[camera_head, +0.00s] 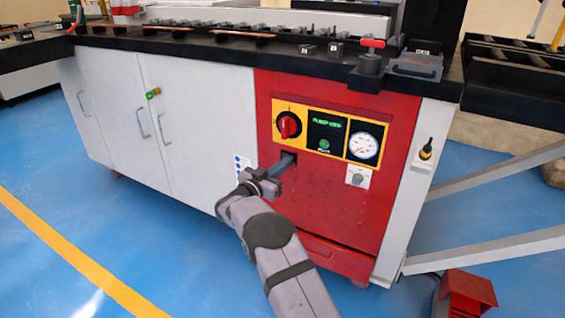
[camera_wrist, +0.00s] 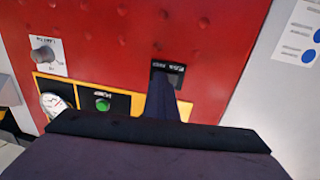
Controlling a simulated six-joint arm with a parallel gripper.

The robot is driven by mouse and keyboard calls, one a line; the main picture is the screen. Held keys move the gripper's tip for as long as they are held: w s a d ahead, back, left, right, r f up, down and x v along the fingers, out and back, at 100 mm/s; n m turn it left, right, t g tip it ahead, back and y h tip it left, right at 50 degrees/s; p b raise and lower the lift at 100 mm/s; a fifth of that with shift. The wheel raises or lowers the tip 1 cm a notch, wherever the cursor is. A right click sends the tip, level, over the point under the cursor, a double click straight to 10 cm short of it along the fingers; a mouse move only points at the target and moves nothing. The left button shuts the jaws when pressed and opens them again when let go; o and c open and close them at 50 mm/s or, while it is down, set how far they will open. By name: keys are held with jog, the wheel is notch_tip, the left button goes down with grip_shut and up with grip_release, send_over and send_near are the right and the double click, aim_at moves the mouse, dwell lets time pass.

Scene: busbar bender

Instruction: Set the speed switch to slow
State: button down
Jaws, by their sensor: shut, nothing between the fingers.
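My gripper (camera_head: 286,163) is shut and empty, its fingers pointing at the red front panel (camera_head: 330,215) below the yellow control plate. In the wrist view, the fingertips (camera_wrist: 166,84) are in front of a small black plate (camera_wrist: 176,66) with white lettering too small to read surely. This may be the speed switch; the fingers cover part of it, so its lever position is hidden. I cannot tell whether the fingertips touch it. A grey toggle on a white plate (camera_head: 358,177) sits lower right of it and also shows in the wrist view (camera_wrist: 42,54).
The yellow plate holds a red rotary knob (camera_head: 288,125), a lit display with a green button (camera_head: 324,143) and a gauge (camera_head: 364,145). White cabinet doors (camera_head: 190,110) stand left. A red pedal (camera_head: 466,293) and slanted grey bars (camera_head: 490,245) are lower right.

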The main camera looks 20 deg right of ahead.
jog(key=shift+s+d+r+n+t+y+p, duration=0.1)
jog(key=shift+d+r+n+t+y+p, duration=0.2)
jog(key=shift+d+n+t+y+p, duration=0.25)
jog(key=shift+d+r+n+t+y+p, duration=0.25)
jog(key=shift+t+p, duration=0.2)
jog(key=shift+p, duration=0.25)
jog(key=shift+d, duration=0.15)
jog(key=shift+s, duration=0.1)
jog(key=shift+s+a+f+p, duration=0.1)
jog(key=shift+s+a+p, duration=0.15)
jog(key=shift+p, duration=0.3)
jog(key=s+d+p+v, duration=0.1)
jog(key=p+v, duration=0.2)
jog(key=v, duration=1.1)
jog(key=shift+d+f, duration=0.15)
jog(key=shift+f, duration=0.25)
